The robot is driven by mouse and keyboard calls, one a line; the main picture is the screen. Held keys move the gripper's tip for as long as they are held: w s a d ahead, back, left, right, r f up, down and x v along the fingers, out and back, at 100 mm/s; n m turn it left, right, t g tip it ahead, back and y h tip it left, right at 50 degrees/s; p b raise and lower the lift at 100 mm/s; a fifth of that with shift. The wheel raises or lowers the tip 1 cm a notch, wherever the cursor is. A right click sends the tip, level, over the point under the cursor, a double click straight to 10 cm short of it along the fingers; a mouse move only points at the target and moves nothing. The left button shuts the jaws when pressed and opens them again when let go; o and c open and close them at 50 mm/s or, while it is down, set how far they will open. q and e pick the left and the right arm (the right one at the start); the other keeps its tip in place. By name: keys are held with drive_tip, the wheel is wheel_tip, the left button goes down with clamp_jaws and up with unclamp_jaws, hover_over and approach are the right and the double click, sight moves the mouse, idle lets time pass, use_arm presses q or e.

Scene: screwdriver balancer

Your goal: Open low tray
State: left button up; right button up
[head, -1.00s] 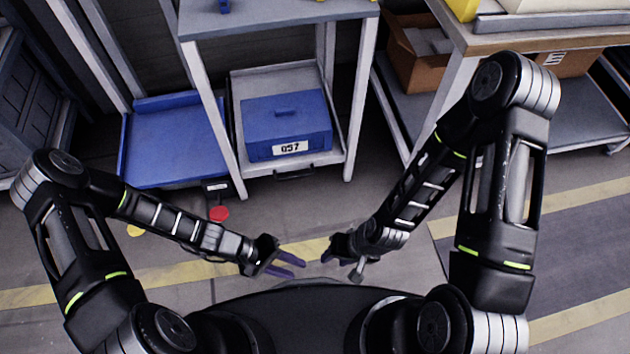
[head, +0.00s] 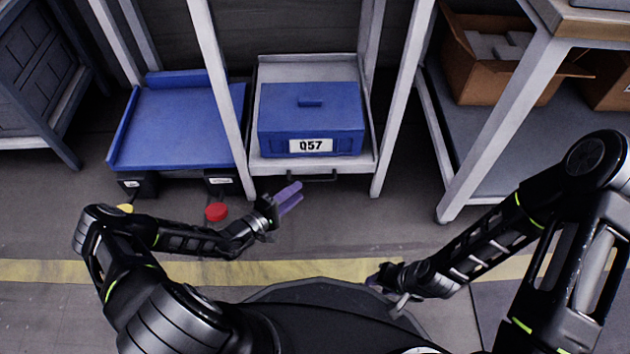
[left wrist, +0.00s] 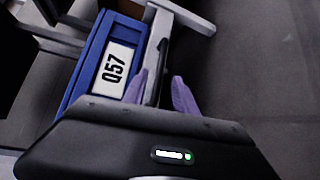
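The low tray (head: 265,78) is a grey shelf tray between white table legs, with a dark bar handle (head: 312,178) on its front edge. My left gripper (head: 289,198) has purple fingers, apart and empty, just below and left of the handle. In the left wrist view the fingers (left wrist: 165,92) point towards the dark handle (left wrist: 157,72), which shows close by the left finger; contact cannot be told. My right gripper (head: 375,280) is low at the right, near my base, its fingertips mostly hidden.
A blue platform cart (head: 180,130) stands left of the tray. Red (head: 216,211) and yellow (head: 125,208) discs are near the floor below it. A workbench leg (head: 490,125) and cardboard box (head: 490,65) are at right. Floor before the tray is clear.

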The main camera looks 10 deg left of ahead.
sight(312, 180)
use_arm(q)
drive_tip(key=b+x, duration=0.3)
drive_tip(key=x, duration=0.3)
drive_tip(key=shift+w+d+f, duration=0.2)
drive_tip(key=shift+w, duration=0.1)
drive_tip(key=shift+w+d+b, duration=0.25)
drive_tip(key=shift+w+b, duration=0.1)
drive_tip(key=shift+w, duration=0.1)
drive_tip(key=shift+r, duration=0.1)
clamp_jaws()
idle(0.8)
